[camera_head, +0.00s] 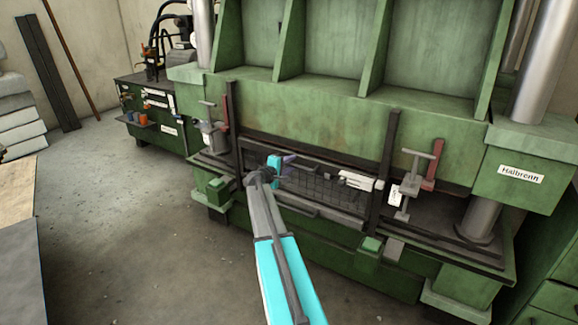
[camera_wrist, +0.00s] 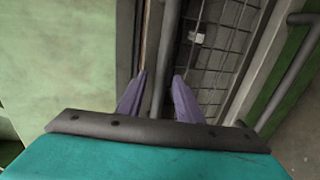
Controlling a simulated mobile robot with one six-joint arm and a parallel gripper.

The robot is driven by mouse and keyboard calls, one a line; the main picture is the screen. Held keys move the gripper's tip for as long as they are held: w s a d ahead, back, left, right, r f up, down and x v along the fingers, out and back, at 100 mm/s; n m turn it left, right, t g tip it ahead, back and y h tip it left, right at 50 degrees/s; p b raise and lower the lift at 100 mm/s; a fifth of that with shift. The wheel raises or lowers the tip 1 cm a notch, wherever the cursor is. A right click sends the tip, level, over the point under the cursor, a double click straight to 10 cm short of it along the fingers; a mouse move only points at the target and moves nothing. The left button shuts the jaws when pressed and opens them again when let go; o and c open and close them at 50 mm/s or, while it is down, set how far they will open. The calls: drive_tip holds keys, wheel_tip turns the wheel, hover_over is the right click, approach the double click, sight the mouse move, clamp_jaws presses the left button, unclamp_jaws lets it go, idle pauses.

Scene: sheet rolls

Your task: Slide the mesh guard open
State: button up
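The mesh guard (camera_head: 325,190) is a dark wire grid low across the front of the green press, between two dark upright posts. Its grid also shows in the wrist view (camera_wrist: 217,55), right of my fingers. My gripper (camera_head: 288,160) is at the guard's upper left part. In the wrist view its two purple fingers (camera_wrist: 160,76) are apart. A grey bar (camera_wrist: 168,45) along the mesh edge runs through the gap between them. I cannot tell whether either finger touches it. Another grey bar (camera_wrist: 298,62) with a bent end lies farther right.
Clamps with red bars (camera_head: 434,165) stand beside the posts. A pale cylindrical part (camera_head: 358,181) sits at the guard's right. Small green blocks (camera_head: 217,188) project in front. A workbench (camera_head: 20,220) stands at the left; the concrete floor between is clear.

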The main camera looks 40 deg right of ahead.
clamp_jaws()
drive_tip(key=shift+a+f, duration=0.1)
drive_tip(key=shift+a, duration=0.2)
drive_tip(key=shift+d, duration=0.15)
drive_tip(key=shift+d+r, duration=0.1)
drive_tip(key=shift+r, duration=0.6)
wheel_tip(320, 180, up, 23)
drive_tip(key=p, duration=0.5)
drive_tip(key=shift+d+f, duration=0.1)
unclamp_jaws()
drive_tip(key=shift+d+f, duration=0.1)
drive_tip(key=shift+f, duration=0.05)
